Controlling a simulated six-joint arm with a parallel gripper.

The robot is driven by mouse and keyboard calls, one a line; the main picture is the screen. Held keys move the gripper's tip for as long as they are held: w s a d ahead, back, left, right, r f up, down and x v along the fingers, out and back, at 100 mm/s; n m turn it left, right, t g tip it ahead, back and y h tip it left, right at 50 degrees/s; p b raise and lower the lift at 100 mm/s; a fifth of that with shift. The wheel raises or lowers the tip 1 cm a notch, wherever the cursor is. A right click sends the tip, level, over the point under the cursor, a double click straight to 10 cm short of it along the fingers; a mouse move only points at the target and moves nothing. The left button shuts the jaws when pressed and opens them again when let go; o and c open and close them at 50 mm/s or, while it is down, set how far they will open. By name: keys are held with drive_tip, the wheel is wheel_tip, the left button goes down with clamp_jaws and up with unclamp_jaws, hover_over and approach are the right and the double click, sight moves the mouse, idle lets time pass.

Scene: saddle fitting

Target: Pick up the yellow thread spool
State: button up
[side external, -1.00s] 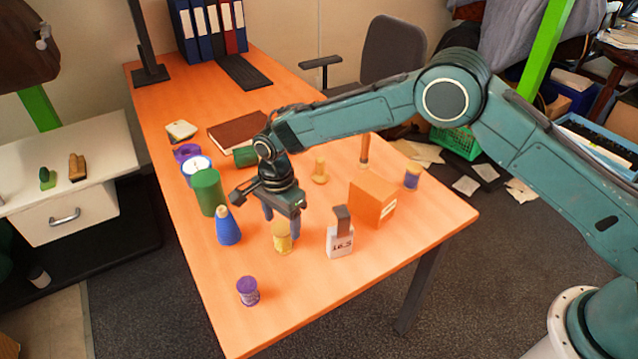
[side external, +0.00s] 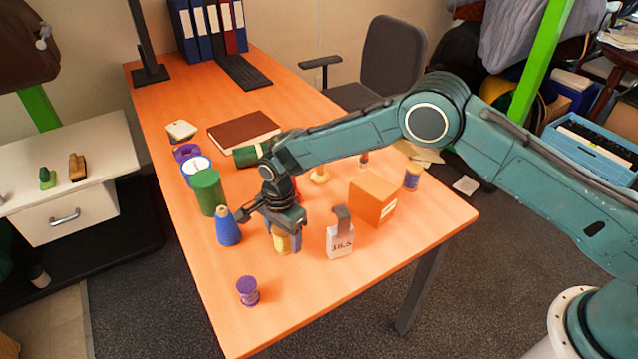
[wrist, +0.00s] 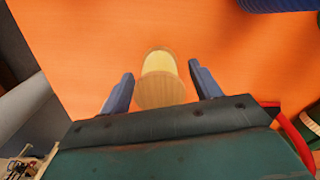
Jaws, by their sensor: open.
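The yellow thread spool (side external: 282,243) stands on the orange table, partly hidden under my gripper in the side view. In the wrist view the spool (wrist: 160,75) shows its wooden end disc and yellow thread, between my two blue fingers. My gripper (side external: 285,238) is open and low over the spool, pointing down. In the wrist view the fingers of my gripper (wrist: 160,82) stand on either side of the spool, with gaps between. I cannot tell whether either finger touches it.
A purple spool (side external: 248,291) stands near the front edge. A green cylinder (side external: 207,192) is at left. The table's front right is clear.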

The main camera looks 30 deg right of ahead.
drive_tip(key=c, duration=0.9)
drive_tip(key=shift+c, duration=0.2)
wheel_tip(320, 180, up, 20)
idle(0.7)
